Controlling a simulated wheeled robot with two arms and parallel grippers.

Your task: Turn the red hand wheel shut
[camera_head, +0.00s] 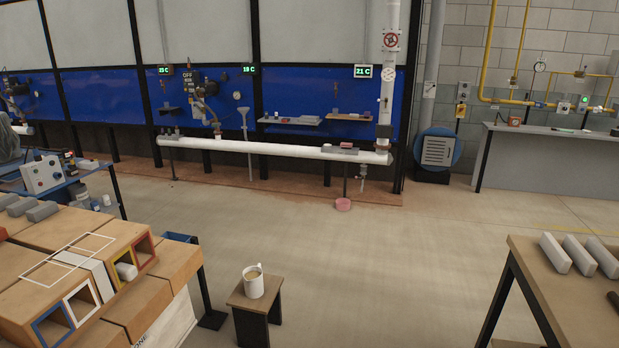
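A small red hand wheel (390,40) sits on the white vertical pipe (386,90) at the top, right of the middle. It faces me and is far off, beyond the open floor. Its turned position is too small to tell. Neither of my grippers is in view.
A low white pipe (270,148) runs along the blue wall panels. A stool (270,300) with a white mug (254,283) stands at the front. A wooden table (570,300) is at right. The middle floor is clear.

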